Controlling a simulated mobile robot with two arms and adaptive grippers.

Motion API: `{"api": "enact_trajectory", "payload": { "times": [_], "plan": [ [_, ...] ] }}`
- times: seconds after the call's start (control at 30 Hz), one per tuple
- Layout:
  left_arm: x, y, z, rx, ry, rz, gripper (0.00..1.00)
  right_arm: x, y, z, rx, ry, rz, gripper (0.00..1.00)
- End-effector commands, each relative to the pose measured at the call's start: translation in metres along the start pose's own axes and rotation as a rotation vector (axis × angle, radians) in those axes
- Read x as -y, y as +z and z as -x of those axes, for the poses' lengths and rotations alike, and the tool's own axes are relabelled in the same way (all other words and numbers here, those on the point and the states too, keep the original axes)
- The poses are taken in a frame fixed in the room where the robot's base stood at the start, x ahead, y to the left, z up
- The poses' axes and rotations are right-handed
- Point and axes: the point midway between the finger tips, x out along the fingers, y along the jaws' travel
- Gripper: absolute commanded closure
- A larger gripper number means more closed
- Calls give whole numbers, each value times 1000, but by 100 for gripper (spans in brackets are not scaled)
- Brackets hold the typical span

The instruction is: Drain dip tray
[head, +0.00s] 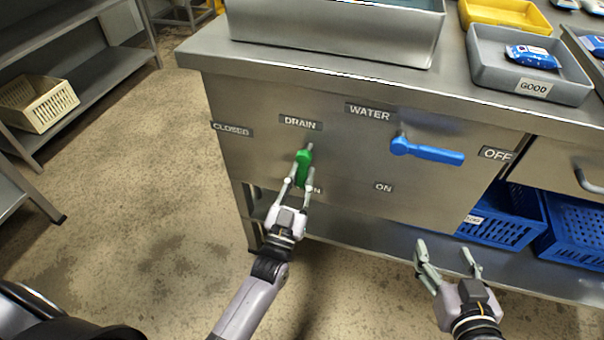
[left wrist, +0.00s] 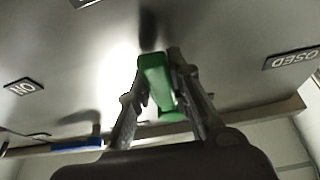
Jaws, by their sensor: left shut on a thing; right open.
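The green drain handle (head: 303,168) sits under the DRAIN label (head: 300,122) on the steel front panel and points down toward a partly covered label. My left gripper (head: 299,180) is shut on the green handle. In the left wrist view the green handle (left wrist: 160,85) lies between the two fingers. The metal dip tray (head: 340,38) stands on the bench top above; its inside is mostly out of view. The blue water handle (head: 428,151) points right toward the OFF label. My right gripper (head: 448,262) is open and empty, low in front of the bench.
A grey GOOD bin (head: 481,72) with a blue packet and a yellow bin (head: 507,13) stand on the bench top. Blue crates (head: 503,222) sit on the lower shelf. A cream basket (head: 38,104) is on the left rack. The floor at left is clear.

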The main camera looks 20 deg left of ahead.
Motion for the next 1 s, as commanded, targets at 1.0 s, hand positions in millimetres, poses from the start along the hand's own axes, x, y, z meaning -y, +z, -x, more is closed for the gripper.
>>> {"api": "enact_trajectory", "payload": {
  "times": [1.0],
  "plan": [
    [-6, 0, 0, 1, -30, 76, 63, -1, 11, 2, 55, 3, 0, 39]
  ]
}}
